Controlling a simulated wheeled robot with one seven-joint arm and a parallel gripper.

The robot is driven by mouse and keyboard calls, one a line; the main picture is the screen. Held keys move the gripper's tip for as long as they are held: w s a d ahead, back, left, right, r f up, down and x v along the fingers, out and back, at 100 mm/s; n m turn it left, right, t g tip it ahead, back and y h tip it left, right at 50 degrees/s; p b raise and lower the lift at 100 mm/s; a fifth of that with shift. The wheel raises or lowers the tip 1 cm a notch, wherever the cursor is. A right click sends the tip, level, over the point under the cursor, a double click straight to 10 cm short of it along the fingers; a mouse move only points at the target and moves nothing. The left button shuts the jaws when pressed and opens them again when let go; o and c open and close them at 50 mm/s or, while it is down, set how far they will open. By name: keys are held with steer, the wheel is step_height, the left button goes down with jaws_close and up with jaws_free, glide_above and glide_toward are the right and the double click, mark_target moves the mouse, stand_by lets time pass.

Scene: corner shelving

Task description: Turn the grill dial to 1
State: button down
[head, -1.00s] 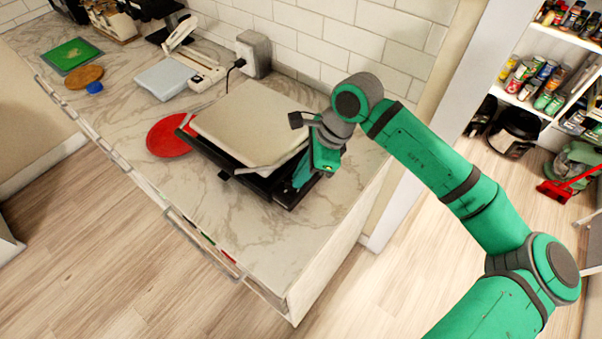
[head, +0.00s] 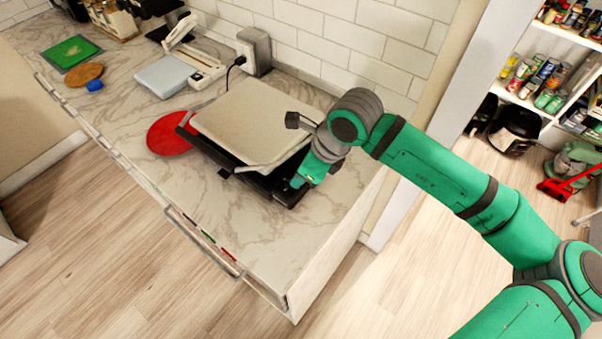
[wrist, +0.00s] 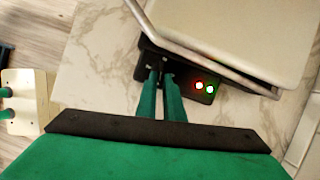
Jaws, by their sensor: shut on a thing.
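The grill (head: 250,135), with a beige lid and a black base, sits on the marble counter. Its lid also fills the top right of the wrist view (wrist: 240,40). My gripper (head: 297,183) is at the right front corner of the grill's base. In the wrist view my gripper (wrist: 160,76) has its two green fingers close together at the front of the black base. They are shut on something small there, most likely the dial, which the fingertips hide. A red light (wrist: 199,86) and a green light (wrist: 210,89) glow just right of the fingers. The dial's setting cannot be read.
A metal handle bar (wrist: 190,45) runs across the grill's front, close above my fingers. A red round board (head: 170,134) lies left of the grill. The outlet box (head: 254,52) with a cord stands behind. The front counter is clear.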

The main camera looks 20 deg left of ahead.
steer(key=shift+s+m+t, duration=0.2)
steer(key=shift+m+t, duration=0.2)
steer(key=shift+m, duration=0.7)
steer(key=c, duration=1.9)
jaws_free()
steer(key=shift+o, duration=0.2)
steer(key=shift+r, duration=0.1)
steer(key=v, duration=1)
steer(key=shift+r, duration=0.35)
steer(key=shift+s+d, duration=0.15)
